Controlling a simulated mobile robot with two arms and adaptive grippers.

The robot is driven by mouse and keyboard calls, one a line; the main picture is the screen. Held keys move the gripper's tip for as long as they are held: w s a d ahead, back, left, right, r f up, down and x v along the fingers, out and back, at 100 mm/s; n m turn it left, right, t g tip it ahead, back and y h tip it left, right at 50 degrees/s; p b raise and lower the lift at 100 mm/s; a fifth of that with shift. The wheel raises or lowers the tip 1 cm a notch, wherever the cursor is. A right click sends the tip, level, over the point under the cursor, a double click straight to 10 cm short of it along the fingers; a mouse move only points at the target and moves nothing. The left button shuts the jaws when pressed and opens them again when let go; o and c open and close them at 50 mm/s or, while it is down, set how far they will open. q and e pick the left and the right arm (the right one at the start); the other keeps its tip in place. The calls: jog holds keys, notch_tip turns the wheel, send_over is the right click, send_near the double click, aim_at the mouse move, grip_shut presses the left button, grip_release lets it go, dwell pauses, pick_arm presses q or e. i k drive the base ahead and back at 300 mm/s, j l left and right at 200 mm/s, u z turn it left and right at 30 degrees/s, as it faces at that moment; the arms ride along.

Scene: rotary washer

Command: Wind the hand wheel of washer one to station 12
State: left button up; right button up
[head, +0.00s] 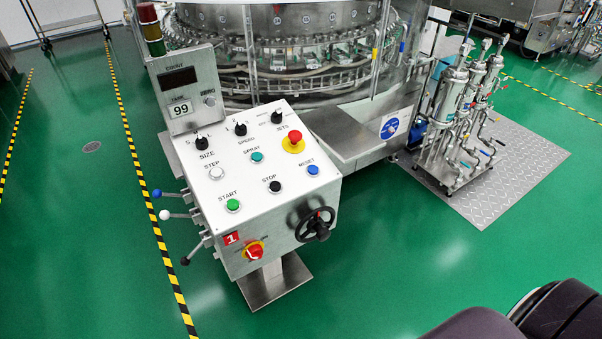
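The black hand wheel (316,226) is on the lower right of the front face of the white control console (245,170). A red plate with a white 1 (232,238) marks this console. A small red mark shows near the top of the wheel. The washer's round carousel (290,40) stands behind the console, with small numbered plates around its drum. The numbers are too small to read surely, so I cannot tell which station is at the index. Neither of my grippers shows in the head view.
The console bears a display box (186,88) reading 99, several knobs and buttons, a red-yellow switch (254,251) and side levers (172,215). A pump skid (460,125) stands at right. Green floor before the console is clear. My dark arm parts show at lower right.

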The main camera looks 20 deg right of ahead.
aim_at(315, 223)
jog(key=z, duration=0.95)
